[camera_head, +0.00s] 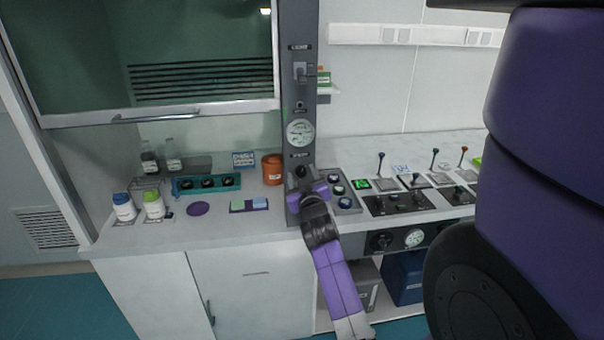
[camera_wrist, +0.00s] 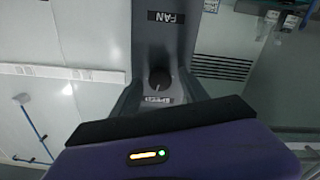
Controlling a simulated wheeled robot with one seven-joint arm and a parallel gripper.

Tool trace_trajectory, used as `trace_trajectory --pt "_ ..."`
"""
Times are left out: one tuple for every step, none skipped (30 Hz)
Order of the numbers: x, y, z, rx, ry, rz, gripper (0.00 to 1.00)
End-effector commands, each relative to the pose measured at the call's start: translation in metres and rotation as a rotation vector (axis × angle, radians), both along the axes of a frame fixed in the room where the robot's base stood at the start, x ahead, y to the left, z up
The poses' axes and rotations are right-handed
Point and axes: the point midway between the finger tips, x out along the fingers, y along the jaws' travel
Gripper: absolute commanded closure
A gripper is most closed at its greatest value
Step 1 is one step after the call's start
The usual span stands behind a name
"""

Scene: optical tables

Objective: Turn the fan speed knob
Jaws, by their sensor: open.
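The fan speed knob (camera_wrist: 159,78) is a small round black knob on the dark grey column, with a thin light mark on its face. It sits between an inverted FAN label (camera_wrist: 166,17) and an inverted SPEED label (camera_wrist: 158,100). In the head view the knob (camera_head: 301,171) shows on the column just above my gripper (camera_head: 308,191). In the wrist view my gripper (camera_wrist: 160,92) is open, with a dark finger on each side of the knob. I cannot tell whether either finger touches it.
A round gauge (camera_head: 300,132) is higher on the column (camera_head: 303,85). An orange container (camera_head: 272,169) stands left of it on the bench. A panel with several knobs (camera_head: 341,190) and a black lever panel (camera_head: 398,203) lie to the right. The fume hood sash (camera_head: 160,113) is raised.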

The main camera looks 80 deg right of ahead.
Motion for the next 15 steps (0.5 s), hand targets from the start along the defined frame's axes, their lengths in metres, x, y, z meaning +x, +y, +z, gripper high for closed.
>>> trace_trajectory --pt "0.0007 -0.0019 -0.0001 0.001 0.000 0.000 0.48" --pt "0.0009 -0.0024 -0.0001 0.000 0.000 0.000 0.48" --pt "0.0012 -0.0029 -0.0003 0.000 0.000 0.000 0.48" --pt "0.0013 -0.0029 -0.0003 0.000 0.000 0.001 0.48" --pt "0.0014 -0.0029 -0.0004 0.000 0.000 0.001 0.48" --pt "0.0013 -0.0028 -0.0004 0.000 0.000 0.001 0.48" --pt "0.0013 -0.0028 -0.0004 0.000 0.000 0.001 0.48" --pt "0.0013 -0.0027 -0.0004 0.000 0.000 0.001 0.48" --pt "0.0013 -0.0027 -0.0004 0.000 0.000 0.001 0.48" --pt "0.0013 -0.0027 -0.0004 0.000 0.000 0.001 0.54" --pt "0.0013 -0.0026 -0.0004 0.000 0.000 0.001 0.60" --pt "0.0013 -0.0026 -0.0004 0.000 0.000 0.001 0.67" --pt "0.0013 -0.0026 -0.0004 0.000 0.000 0.001 0.73" --pt "0.0013 -0.0026 -0.0004 0.000 0.000 0.001 0.79" --pt "0.0013 -0.0026 -0.0004 0.001 -0.001 0.001 0.87"
